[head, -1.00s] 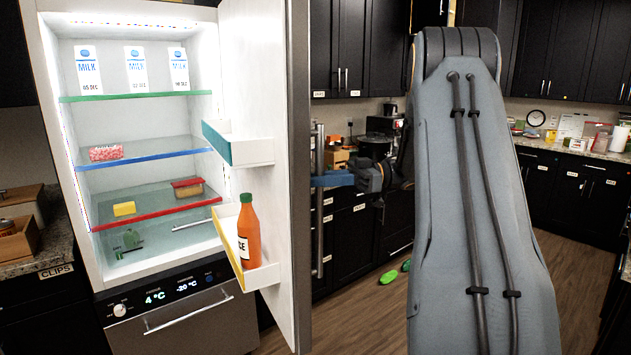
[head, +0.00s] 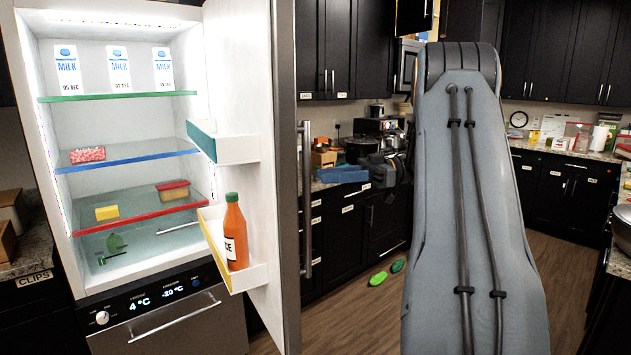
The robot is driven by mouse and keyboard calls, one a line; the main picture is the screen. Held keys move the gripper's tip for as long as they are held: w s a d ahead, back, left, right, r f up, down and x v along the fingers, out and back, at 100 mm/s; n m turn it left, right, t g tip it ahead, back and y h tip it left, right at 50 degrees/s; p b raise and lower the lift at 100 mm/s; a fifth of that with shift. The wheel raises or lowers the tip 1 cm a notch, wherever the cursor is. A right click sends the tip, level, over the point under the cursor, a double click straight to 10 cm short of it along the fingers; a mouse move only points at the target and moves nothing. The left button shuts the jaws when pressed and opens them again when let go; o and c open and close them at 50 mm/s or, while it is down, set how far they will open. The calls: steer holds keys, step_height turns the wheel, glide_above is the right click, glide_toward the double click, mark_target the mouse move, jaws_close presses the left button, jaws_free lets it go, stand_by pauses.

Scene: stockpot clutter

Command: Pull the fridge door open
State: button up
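The fridge (head: 120,130) stands at the left with its lit inside in full view. Its door (head: 284,200) is wide open, swung out to the right, with its shelved inner face toward me. The long vertical door handle (head: 306,200) shows just beyond the door's edge. My gripper (head: 322,176), with blue fingers, is right of the handle, with a small gap between them in the picture. It does not appear to hold the handle. The fingers are seen from the side, so their opening cannot be told.
An orange juice bottle (head: 235,232) stands in the lower door bin. Milk cartons (head: 119,70) and food sit on the fridge shelves. Black cabinets and a cluttered counter lie behind. Green shoe-like items (head: 378,279) lie on the otherwise clear wooden floor.

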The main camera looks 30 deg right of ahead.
steer(key=shift+s+d, duration=0.2)
steer(key=shift+d, duration=0.35)
steer(key=shift+c, duration=0.3)
